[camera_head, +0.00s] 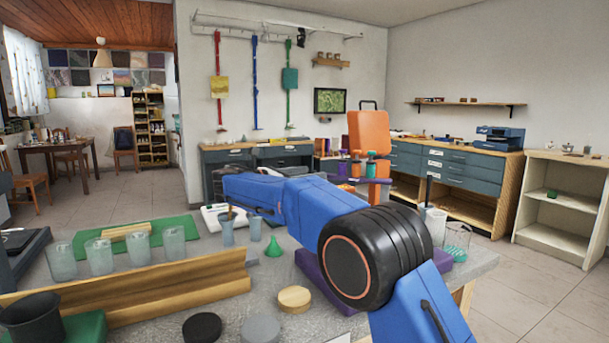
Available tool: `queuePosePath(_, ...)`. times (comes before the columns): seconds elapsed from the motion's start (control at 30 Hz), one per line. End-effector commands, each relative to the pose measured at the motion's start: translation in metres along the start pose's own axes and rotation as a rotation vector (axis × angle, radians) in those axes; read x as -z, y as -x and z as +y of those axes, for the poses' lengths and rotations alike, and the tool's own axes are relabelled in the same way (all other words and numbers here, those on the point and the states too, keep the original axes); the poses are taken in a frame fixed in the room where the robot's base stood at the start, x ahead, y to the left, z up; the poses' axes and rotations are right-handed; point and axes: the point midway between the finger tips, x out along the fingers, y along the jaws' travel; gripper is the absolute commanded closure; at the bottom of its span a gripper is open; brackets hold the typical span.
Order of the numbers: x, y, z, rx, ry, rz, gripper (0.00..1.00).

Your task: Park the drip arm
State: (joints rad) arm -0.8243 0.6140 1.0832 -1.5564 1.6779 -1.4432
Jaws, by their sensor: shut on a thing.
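An orange upright stand (368,132) rises behind my arm, right of the picture's middle. A purple bar (347,180) crosses it low down, with small teal and orange vessels above it. This may be the drip arm, but I cannot tell for certain. My blue arm with its black joint comes in from the bottom right and reaches up to the left, in front of the stand's lower part. My gripper's fingers do not show, and whatever is between them is hidden.
Several frosted glasses (98,256) stand on or beside a green mat (190,229) at left. A wooden rail (135,295) runs before them. A green funnel (273,248), wooden disc (294,299) and black disc (202,327) rest on the grey bench. Floor is clear at lower right.

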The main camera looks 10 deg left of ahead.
Motion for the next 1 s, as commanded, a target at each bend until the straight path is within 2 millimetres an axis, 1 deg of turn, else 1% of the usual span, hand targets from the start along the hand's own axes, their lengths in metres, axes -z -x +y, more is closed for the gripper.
queuePosePath(0.03,-0.005,-0.021,-0.002,0.013,-0.005,-0.005,0.45)
queuePosePath(0.17,-0.005,-0.021,-0.002,0.013,-0.005,-0.005,0.45)
queuePosePath(0.27,-0.008,-0.021,-0.002,0.012,-0.005,-0.005,0.43)
queuePosePath(0.37,-0.018,-0.018,-0.002,0.011,-0.007,-0.006,0.39)
queuePosePath(0.4,-0.024,-0.017,-0.002,0.010,-0.008,-0.006,0.35)
queuePosePath(0.43,-0.030,-0.016,-0.002,0.009,-0.009,-0.006,0.36)
queuePosePath(0.47,-0.035,-0.015,-0.002,0.009,-0.010,-0.007,0.54)
queuePosePath(0.5,-0.042,-0.013,-0.002,0.008,-0.010,-0.007,0.62)
queuePosePath(0.8,-0.086,0.003,0.001,0.000,-0.004,-0.006,0.62)
queuePosePath(1.0,-0.101,0.007,0.001,-0.002,-0.002,-0.007,0.62)
